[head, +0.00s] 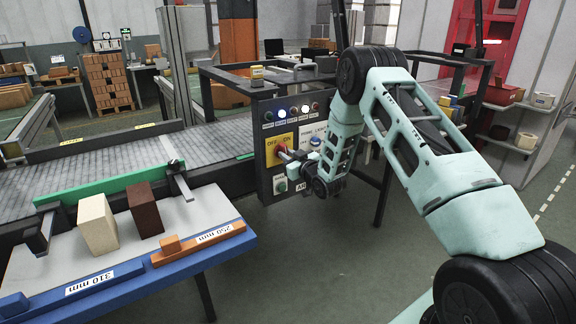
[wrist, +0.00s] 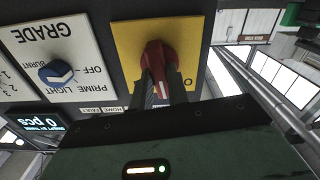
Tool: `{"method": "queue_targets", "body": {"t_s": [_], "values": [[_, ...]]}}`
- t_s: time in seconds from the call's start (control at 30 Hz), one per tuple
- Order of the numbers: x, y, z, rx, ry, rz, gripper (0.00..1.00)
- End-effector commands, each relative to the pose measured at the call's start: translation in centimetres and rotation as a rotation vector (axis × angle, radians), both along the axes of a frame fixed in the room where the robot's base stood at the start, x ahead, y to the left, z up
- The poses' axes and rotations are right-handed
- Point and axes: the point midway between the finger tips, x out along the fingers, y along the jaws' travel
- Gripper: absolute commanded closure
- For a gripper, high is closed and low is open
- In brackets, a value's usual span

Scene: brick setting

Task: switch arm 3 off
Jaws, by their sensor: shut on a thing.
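A red rotary switch (wrist: 155,60) sits on a yellow plate (wrist: 126,42) in the wrist view. The yellow plate (head: 275,159) also shows on the control panel in the head view, with OFF and ON lettering. My gripper (wrist: 160,82) is shut on the red switch, with one finger on each side of its handle. The handle's white mark points down in the wrist view, between the fingers. My gripper and wrist hide part of the panel in the head view, and I cannot read an arm number there.
A blue selector (wrist: 57,72) on a white GRADE plate is beside the yellow plate. A row of lamps (head: 294,111) is above it, and a green button (head: 281,185) below. A conveyor (head: 110,165) and a table with two blocks (head: 97,224) stand left.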

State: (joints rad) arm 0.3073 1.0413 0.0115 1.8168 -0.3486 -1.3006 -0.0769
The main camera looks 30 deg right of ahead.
Motion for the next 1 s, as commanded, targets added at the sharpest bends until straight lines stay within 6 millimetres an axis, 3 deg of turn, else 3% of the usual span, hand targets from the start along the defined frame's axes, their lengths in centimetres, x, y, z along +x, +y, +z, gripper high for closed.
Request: {"method": "queue_targets", "body": {"t_s": [0.5, 1.0], "values": [[0.00, 0.15, -0.45, -0.448, -0.017, 0.000, 1.00], [0.01, 0.12, -0.10, -0.631, -0.023, -0.001, 1.00]]}}
